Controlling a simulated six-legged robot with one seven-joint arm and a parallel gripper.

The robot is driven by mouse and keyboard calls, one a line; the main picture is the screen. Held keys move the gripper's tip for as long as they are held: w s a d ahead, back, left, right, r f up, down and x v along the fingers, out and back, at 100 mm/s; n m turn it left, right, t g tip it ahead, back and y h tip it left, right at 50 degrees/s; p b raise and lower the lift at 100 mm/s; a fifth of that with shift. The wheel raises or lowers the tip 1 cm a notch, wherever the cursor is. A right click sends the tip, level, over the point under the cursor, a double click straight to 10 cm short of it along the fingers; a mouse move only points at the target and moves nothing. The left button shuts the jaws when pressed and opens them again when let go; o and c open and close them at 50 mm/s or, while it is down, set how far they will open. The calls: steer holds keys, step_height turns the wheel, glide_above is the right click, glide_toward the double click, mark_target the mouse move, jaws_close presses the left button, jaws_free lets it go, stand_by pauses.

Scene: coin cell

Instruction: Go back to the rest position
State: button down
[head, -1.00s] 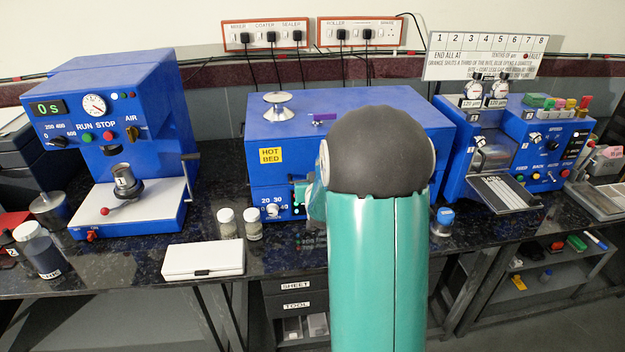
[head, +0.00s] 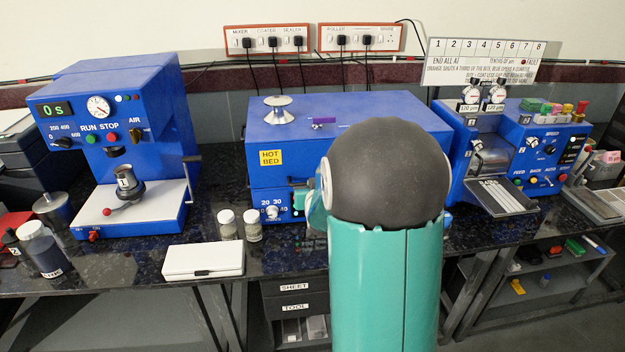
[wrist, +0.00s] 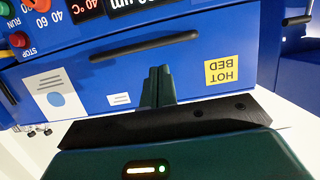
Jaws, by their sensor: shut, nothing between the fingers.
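My gripper (wrist: 158,88) shows in the wrist view with its two green fingers together, shut and empty. It points toward the blue hot bed machine (wrist: 205,80), whose yellow label is on the right there. A dark bar handle (wrist: 145,46) lies just beyond the fingertips; whether they touch cannot be told. In the head view my arm's dark joint and teal link stand in front of the right part of the hot bed (head: 350,105) and hide it. The fingers are mostly hidden behind the arm in that view.
A blue press machine (head: 115,110) stands at left. A blue roller machine (head: 540,150) stands at right. Two small jars (head: 228,224), a white case (head: 203,261) and a dark bottle (head: 40,250) sit near the bench's front edge. Shelves stand below at right.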

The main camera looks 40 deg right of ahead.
steer(key=s+f, duration=0.1)
steer(key=s+a+f, duration=0.1)
steer(key=s, duration=0.1)
steer(key=s+a, duration=0.1)
steer(key=shift+s+a+f, duration=0.15)
steer(key=shift+s+f, duration=0.15)
steer(key=shift+f, duration=0.1)
steer(key=shift+r, duration=0.1)
steer(key=s+a+r+n+g+y, duration=0.2)
steer(key=s+a+r+y, duration=0.15)
steer(key=a, duration=0.55)
steer(key=s+a+r+n+g+y, duration=0.1)
steer(key=s+a+r+y, duration=0.15)
steer(key=a+r, duration=0.4)
steer(key=s+a+r+n+g+y, duration=0.1)
steer(key=s+a+g, duration=0.3)
steer(key=s+a, duration=0.8)
steer(key=s+n, duration=0.1)
steer(key=s, duration=0.3)
steer(key=shift+r+n, duration=0.2)
steer(key=shift+n, duration=0.2)
steer(key=shift+a, duration=0.1)
